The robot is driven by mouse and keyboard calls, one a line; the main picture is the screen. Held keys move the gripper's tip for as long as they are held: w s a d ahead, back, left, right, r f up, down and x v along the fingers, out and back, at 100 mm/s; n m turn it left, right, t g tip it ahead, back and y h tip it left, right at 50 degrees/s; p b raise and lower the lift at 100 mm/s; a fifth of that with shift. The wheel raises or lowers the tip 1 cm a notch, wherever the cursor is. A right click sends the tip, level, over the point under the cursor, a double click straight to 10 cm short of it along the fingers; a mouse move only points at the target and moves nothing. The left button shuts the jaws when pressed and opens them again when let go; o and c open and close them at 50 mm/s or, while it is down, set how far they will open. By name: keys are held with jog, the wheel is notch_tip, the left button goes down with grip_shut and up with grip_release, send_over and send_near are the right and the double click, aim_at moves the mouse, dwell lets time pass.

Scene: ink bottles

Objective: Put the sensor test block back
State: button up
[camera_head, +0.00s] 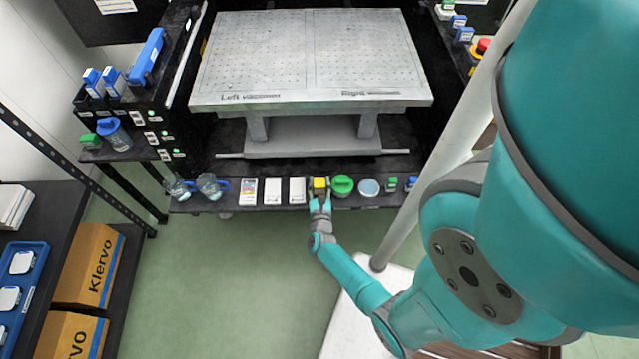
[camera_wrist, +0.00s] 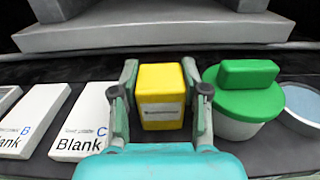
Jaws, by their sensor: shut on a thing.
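The sensor test block is a yellow block with a small pale label on its front face. It shows in the head view (camera_head: 319,183) at the dark front shelf and in the wrist view (camera_wrist: 161,88) between the fingers. My gripper (camera_head: 320,196) is shut on the block, one finger on each side, as the wrist view also shows (camera_wrist: 161,100). The block is upright, at or just above the shelf (camera_head: 262,206). I cannot tell whether its base touches the shelf, as the gripper partly hides it.
White cards marked Blank (camera_wrist: 85,123) lie close left of the block. A green-lidded tub (camera_wrist: 243,95) stands close right, with a round blue-topped dish (camera_wrist: 302,104) beyond. Beakers (camera_head: 209,184) stand at the shelf's left. The perforated plate (camera_head: 310,55) is behind.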

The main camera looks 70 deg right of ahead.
jog(key=o, duration=1)
jog(key=shift+f, duration=0.1)
jog(key=v, duration=1.2)
jog(key=s+a+r+n+t+y, duration=0.2)
jog(key=a+r+n+t+y, duration=0.2)
jog(key=a+r+n+t, duration=0.7)
jog(key=s+a+r+m+g+y, duration=0.1)
jog(key=s+a+r+m+y, duration=0.2)
jog(key=r+m, duration=0.4)
jog(key=s+a+r+m+g+y, duration=0.1)
jog(key=s+a+r+m+y, duration=0.3)
jog(key=m, duration=1.1)
jog(key=s+a+r+m+g+y, duration=0.1)
jog(key=s+a+r+m+y, duration=0.2)
jog(key=r+m, duration=0.8)
jog(key=a+y, duration=0.2)
jog(key=a, duration=0.2)
jog(key=shift+s+a+y, duration=0.25)
jog(key=shift+s+y, duration=0.05)
jog(key=shift+s, duration=0.05)
